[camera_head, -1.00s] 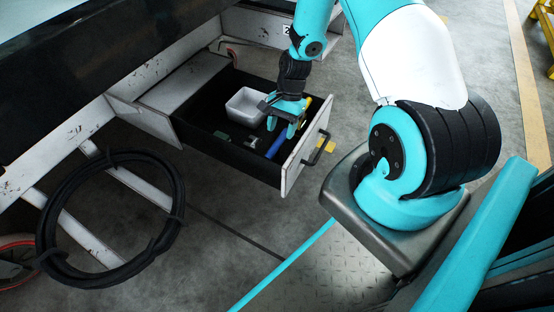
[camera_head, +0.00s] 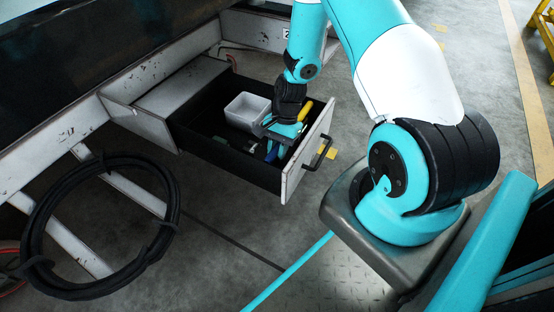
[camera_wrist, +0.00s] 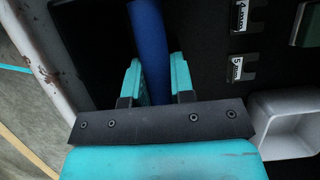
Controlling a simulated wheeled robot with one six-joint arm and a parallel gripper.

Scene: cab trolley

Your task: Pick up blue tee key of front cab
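The blue tee key (camera_wrist: 150,40) lies in the open drawer (camera_head: 309,150); in the wrist view its dark blue round bar runs from the top edge down between my fingers. My gripper (camera_wrist: 158,72) is open, with one teal finger on each side of the bar. A gap shows at the right finger; I cannot tell whether the left finger touches it. The bar's lower part is hidden behind the gripper's dark plate. In the head view my gripper (camera_head: 277,150) is down inside the drawer near its front panel and covers most of the key.
A light grey tray (camera_wrist: 263,108) sits close to the right of my gripper in the wrist view; it also shows in the head view (camera_head: 232,111). Labels "4mm" and "5mm" mark the dark drawer floor. A yellow-handled tool (camera_head: 305,108) is nearby. A black hose coil (camera_head: 170,190) hangs left.

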